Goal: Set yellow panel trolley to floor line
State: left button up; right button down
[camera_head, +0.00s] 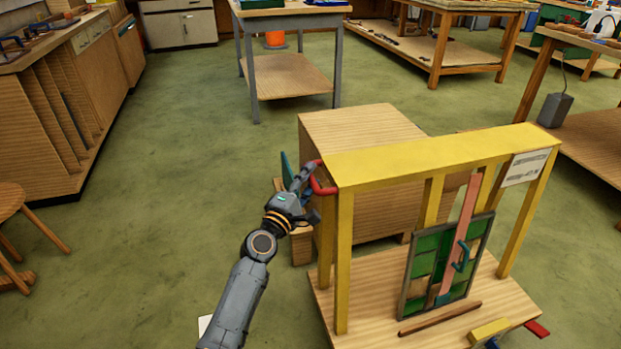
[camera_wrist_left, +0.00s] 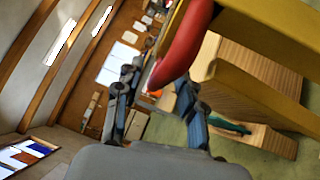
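The yellow panel trolley (camera_head: 440,155) stands at the right of the head view, with a wooden base (camera_head: 375,325) and a leaded panel (camera_head: 425,260) of green and other coloured panes leaning on it. A red handle (camera_head: 322,187) sticks out at its left top corner; it also shows in the wrist view (camera_wrist_left: 184,42). My left gripper (camera_head: 306,190) is at this handle. Its fingers (camera_wrist_left: 158,80) are spread, with the handle's end between or just before their tips; contact is unclear. My right gripper is out of view. I see no clear floor line.
A wooden box-like unit (camera_head: 360,125) stands close behind the trolley. A stool (camera_head: 15,225) and cabinets (camera_head: 70,100) are at the left, workbenches (camera_head: 285,75) at the back. A white patch (camera_head: 204,323) lies beside my left arm. Green floor (camera_head: 170,190) is open at left.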

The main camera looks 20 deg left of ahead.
pick_arm(q)
jog(key=shift+w+d, duration=0.1)
jog(key=shift+w, duration=0.25)
grip_shut()
